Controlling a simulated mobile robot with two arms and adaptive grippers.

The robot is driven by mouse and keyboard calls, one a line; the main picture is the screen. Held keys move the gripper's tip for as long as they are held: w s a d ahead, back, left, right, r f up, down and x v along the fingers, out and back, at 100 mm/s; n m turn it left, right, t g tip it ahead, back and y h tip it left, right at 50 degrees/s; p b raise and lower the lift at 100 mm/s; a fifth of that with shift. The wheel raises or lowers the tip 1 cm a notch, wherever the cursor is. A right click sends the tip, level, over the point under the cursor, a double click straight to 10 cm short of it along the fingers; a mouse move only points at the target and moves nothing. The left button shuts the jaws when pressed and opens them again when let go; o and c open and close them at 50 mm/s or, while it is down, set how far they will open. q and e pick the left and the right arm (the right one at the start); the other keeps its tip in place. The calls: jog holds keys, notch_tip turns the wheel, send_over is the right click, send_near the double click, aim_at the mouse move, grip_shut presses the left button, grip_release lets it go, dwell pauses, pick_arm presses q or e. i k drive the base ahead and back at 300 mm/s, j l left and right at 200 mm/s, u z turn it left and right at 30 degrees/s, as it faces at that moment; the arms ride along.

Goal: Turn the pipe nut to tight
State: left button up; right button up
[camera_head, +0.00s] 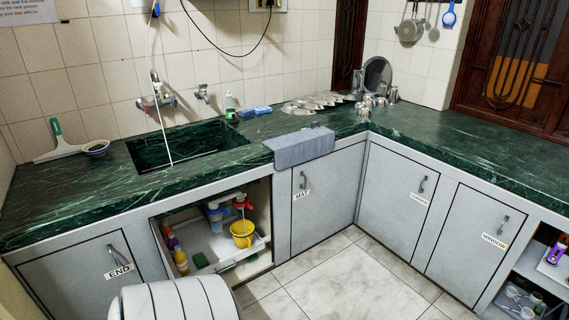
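A second tap (202,93) sits on the wall to the right. Neither of my grippers is in view.
A green marble counter (440,155) runs along both walls. The open cabinet holds a yellow bucket (242,234). Floor tiles (345,280) are clear.

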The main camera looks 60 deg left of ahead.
aim_at(247, 203)
jog(key=i+j+u, duration=0.1)
jog(key=i+u, duration=0.35)
jog(key=i+l+u, duration=0.1)
jog(key=i+u, duration=0.3)
jog(key=i, duration=0.2)
jog(key=i+l+u, duration=0.25)
jog(key=i+u, duration=0.2)
jog(key=i, duration=0.05)
